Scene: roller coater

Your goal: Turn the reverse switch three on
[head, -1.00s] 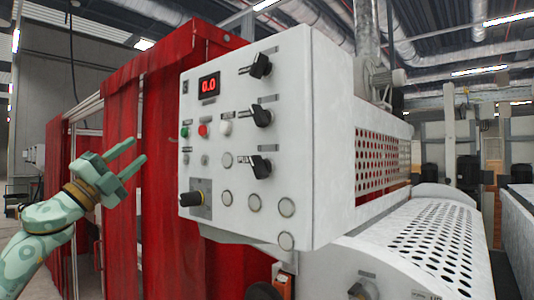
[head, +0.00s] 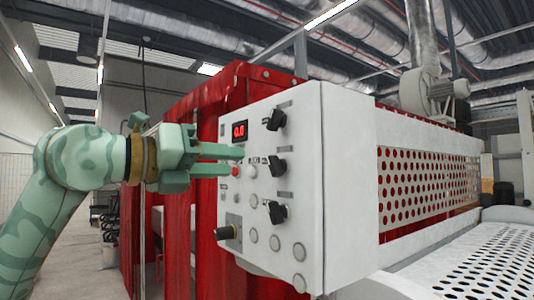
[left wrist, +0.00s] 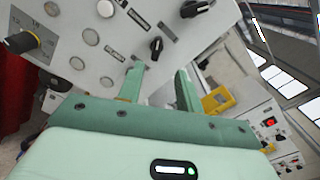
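The white control panel (head: 300,190) carries a column of three black rotary switches: top (head: 276,118), middle (head: 277,165) and bottom (head: 276,212). Their labels are too small to read, so I cannot tell which is reverse switch three. My left gripper (head: 238,161) is open and empty, its fingertips over the panel's left part near the red button, left of the middle switch. In the left wrist view, a black switch (left wrist: 156,45) shows beyond and between the open fingertips (left wrist: 158,73), with another switch (left wrist: 197,8) above right. My right gripper is not in view.
A perforated white guard (head: 425,185) extends to the right. Free room lies left of the curtains.

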